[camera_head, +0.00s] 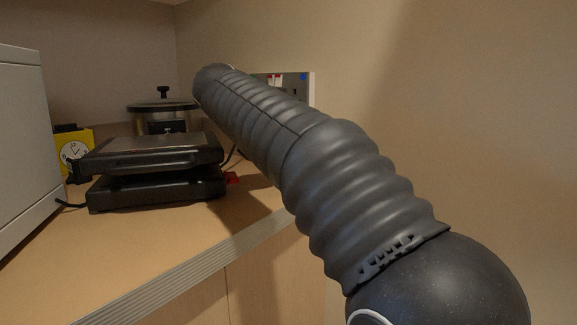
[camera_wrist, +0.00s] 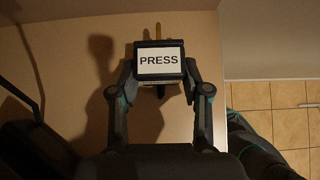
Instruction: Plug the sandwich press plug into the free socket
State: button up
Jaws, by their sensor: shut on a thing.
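In the wrist view my gripper (camera_wrist: 160,78) is shut on the sandwich press plug (camera_wrist: 160,57), a dark block with a white label reading PRESS. A brass-coloured prong sticks out of its far side, toward the top of the picture. In the head view my arm hides the gripper and the plug. The black sandwich press (camera_head: 155,165) sits closed on the counter. Behind my arm, a socket panel (camera_head: 311,88) on the wall is partly visible, with red-and-white and blue spots. I cannot tell which socket is free.
A slow cooker (camera_head: 163,115) stands behind the press. A yellow timer (camera_head: 75,145) and a white appliance (camera_head: 22,140) stand at the left. A small red object (camera_head: 232,178) lies by the press. The wooden counter (camera_head: 150,250) is clear in front, ending at a ridged edge.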

jog(key=shift+r, duration=0.15)
jog(key=shift+r+p, duration=1.35)
jog(key=shift+p, duration=0.65)
